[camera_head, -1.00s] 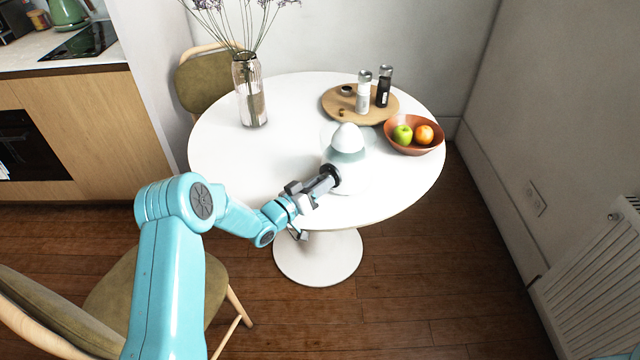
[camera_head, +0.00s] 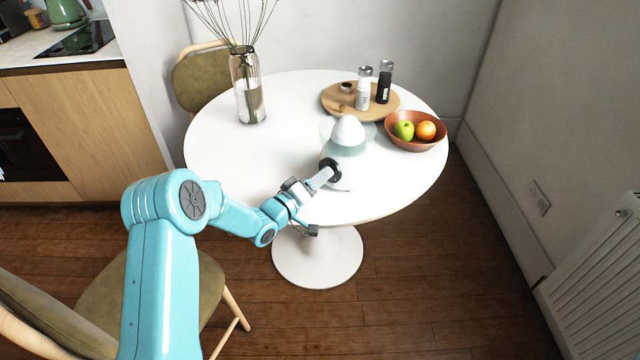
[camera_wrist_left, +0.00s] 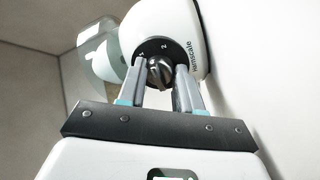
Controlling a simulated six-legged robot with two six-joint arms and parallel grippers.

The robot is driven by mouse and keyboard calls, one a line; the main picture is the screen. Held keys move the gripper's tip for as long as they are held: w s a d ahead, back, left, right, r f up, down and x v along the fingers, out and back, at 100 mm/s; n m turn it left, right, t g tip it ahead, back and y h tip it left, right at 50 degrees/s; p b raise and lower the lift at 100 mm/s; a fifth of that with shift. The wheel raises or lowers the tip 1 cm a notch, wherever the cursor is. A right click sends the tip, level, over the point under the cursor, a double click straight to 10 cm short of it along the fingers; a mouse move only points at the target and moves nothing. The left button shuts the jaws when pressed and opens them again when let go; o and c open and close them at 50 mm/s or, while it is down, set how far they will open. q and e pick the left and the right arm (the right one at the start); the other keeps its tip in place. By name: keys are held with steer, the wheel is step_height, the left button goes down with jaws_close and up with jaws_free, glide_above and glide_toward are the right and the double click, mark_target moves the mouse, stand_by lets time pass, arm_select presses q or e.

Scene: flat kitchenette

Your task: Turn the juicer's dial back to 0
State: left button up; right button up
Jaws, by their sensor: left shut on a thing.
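The white juicer (camera_head: 347,150) stands near the front of the round white table, with a pale cone on top. Its black dial plate (camera_head: 330,169) faces my left arm. My left gripper (camera_head: 327,173) reaches in from the left and meets the dial. Marks "1" and "2" show on the black plate above the knob; the rest of the scale is hidden or unreadable. The right gripper is not in view.
A glass vase (camera_head: 248,88) with stems stands at the table's back left. A wooden board (camera_head: 337,103) with two bottles and a small cup lies behind the juicer. A terracotta bowl (camera_head: 418,144) with an apple and an orange is to its right. The table's left part is clear.

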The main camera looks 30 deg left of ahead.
arm_select(q)
steer(key=n+b, duration=0.1)
steer(key=n, duration=0.3)
steer(key=n+y, duration=0.1)
steer(key=n, duration=0.4)
steer(key=shift+r+b, duration=0.1)
steer(key=shift+b, duration=0.3)
steer(key=n, duration=0.4)
steer(key=shift+r+n, duration=0.1)
steer(key=shift+n, duration=0.2)
steer(key=n, duration=0.4)
steer(key=shift+n+y+p, duration=0.3)
steer(key=shift+n, duration=0.1)
steer(key=o, duration=1)
steer(key=shift+o, duration=0.2)
steer(key=shift+s, duration=0.15)
